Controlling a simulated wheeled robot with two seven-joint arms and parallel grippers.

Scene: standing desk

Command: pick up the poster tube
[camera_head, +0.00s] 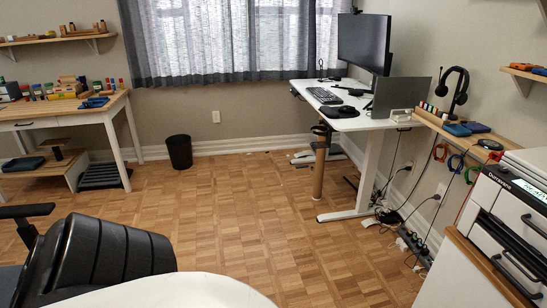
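The poster tube (320,170) is a long brown cylinder with a dark upper end. It stands nearly upright on the wood floor at the front left of the white standing desk (383,122). Its top reaches about the height of the desktop edge; I cannot tell whether it touches the desk. Neither of my grippers shows in the head view.
A black office chair (105,250) is at lower left. A black waste bin (179,152) stands by the back wall. The middle floor is clear.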

